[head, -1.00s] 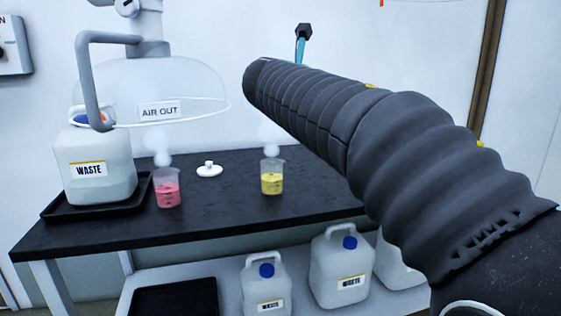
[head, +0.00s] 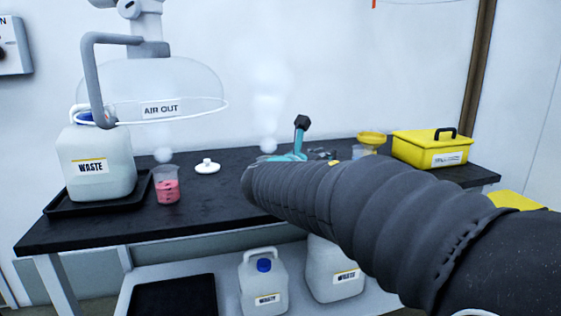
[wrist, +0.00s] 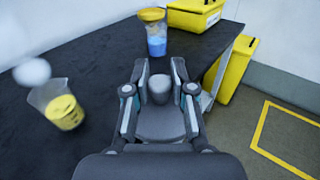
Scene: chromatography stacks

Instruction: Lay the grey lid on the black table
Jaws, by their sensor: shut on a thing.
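The grey lid (wrist: 160,91) shows as a rounded grey piece between the fingers of my gripper (wrist: 160,80) in the wrist view. My gripper is shut on it. The fingers cover its sides, and its full outline cannot be made out. The black table (head: 110,219) shows in the head view, and its dark top (wrist: 95,75) fills the left of the wrist view. In the wrist view the gripper and lid overlap the table's right edge; whether the lid touches the top cannot be told. In the head view my arm hides the lid and most of the gripper.
A beaker of yellow liquid (wrist: 62,108) stands left of my gripper; a blue one (wrist: 156,42) stands ahead. A yellow box (head: 432,149) is at the table's right. A pink beaker (head: 167,187), white lid (head: 207,167) and waste jug (head: 97,170) stand left. Bare tabletop lies between.

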